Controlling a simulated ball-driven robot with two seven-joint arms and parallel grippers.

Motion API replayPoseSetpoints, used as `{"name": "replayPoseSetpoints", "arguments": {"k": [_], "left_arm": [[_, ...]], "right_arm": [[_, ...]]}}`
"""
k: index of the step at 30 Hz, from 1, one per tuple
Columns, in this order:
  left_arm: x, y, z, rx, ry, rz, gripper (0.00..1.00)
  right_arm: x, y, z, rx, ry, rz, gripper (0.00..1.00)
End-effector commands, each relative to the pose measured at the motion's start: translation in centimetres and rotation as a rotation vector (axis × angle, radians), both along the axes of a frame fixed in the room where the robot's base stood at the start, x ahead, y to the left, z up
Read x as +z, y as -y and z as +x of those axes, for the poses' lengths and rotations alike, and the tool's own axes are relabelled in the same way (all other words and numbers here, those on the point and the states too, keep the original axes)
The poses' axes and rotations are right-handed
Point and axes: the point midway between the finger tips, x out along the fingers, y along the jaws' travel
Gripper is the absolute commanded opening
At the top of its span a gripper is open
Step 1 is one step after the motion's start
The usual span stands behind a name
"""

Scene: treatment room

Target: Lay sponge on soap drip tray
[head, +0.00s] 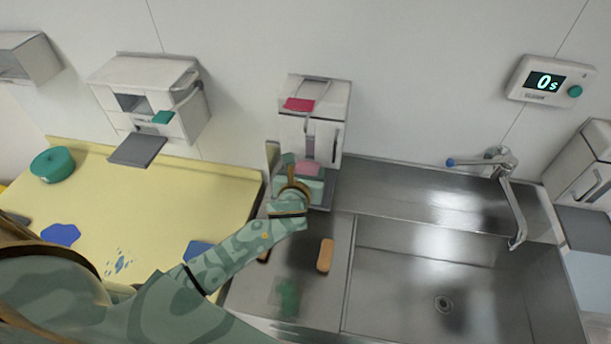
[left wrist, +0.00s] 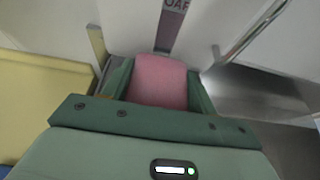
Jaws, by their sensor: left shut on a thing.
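The pink sponge (head: 307,168) is between the fingers of my left gripper (head: 310,180), in front of the wall below the soap dispenser (head: 312,125) with the red lever. In the left wrist view the sponge (left wrist: 158,82) sits between the two green fingers (left wrist: 158,90), which are shut on it. The grey soap drip tray (head: 329,190) shows only in part, to the right of the gripper; the gripper and sponge hide the rest. I cannot tell whether the sponge touches the tray. My right gripper is not in view.
The steel sink (head: 430,285) with its tap (head: 508,195) lies to the right. A wooden-backed brush (head: 325,256) lies on the steel counter. A yellow mat (head: 170,200) is at left, below another dispenser (head: 150,95). A timer (head: 550,80) hangs upper right.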

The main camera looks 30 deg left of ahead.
Motion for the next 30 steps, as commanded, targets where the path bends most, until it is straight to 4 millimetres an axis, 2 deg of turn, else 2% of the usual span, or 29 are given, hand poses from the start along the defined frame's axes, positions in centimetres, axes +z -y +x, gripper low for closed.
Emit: {"name": "replayPoseSetpoints", "arguments": {"k": [3,12,13,15,25,30], "left_arm": [[-0.9,0.0,0.0,0.000,0.000,-0.001,0.37],[-1.0,0.0,0.0,0.000,0.001,0.000,0.37],[-1.0,0.0,0.0,0.000,0.001,0.000,0.61],[-1.0,0.0,0.0,0.000,0.001,0.000,0.80],[-0.6,0.0,0.0,0.001,0.001,-0.002,0.80],[0.3,0.6,-2.4,-0.001,0.000,-0.002,0.80]], "right_arm": [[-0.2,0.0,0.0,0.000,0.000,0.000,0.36],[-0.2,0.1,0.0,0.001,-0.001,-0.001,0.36],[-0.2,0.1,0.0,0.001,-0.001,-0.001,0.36],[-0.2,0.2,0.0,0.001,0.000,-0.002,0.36],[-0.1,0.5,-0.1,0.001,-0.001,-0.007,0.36],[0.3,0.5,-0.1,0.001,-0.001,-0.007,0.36]]}}
